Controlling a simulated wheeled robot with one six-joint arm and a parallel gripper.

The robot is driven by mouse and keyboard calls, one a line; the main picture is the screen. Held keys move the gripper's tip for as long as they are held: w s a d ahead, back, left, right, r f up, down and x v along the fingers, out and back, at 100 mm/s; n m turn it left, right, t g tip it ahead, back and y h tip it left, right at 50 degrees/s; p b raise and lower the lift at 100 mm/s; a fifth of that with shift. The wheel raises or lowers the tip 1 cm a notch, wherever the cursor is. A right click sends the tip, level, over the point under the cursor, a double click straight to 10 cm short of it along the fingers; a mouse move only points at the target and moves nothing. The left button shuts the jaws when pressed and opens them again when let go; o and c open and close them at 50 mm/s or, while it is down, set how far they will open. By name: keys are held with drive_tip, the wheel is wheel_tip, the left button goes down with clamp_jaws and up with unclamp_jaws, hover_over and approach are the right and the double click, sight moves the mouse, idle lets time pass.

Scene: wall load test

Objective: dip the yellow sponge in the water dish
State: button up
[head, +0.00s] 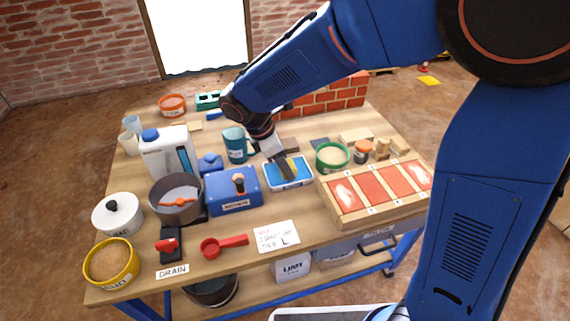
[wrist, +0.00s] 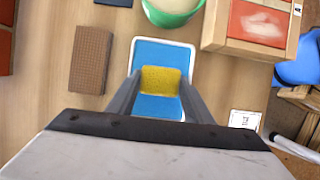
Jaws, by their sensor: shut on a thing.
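The yellow sponge (wrist: 160,80) is between the two fingers of my gripper (wrist: 156,90) in the wrist view. The gripper is shut on it. The water dish (wrist: 163,50), a white-rimmed tray with blue water, lies directly below the sponge in that view. I cannot tell whether the sponge touches the water.
A blue box (head: 235,192) stands close on the left. A teal mug (head: 236,147) and a brick wall (head: 330,94) stand behind. A brown brick (wrist: 91,60) lies near the dish.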

drive_tip(key=shift+f, duration=0.6)
idle(1.6)
drive_tip(key=shift+r, duration=3.55)
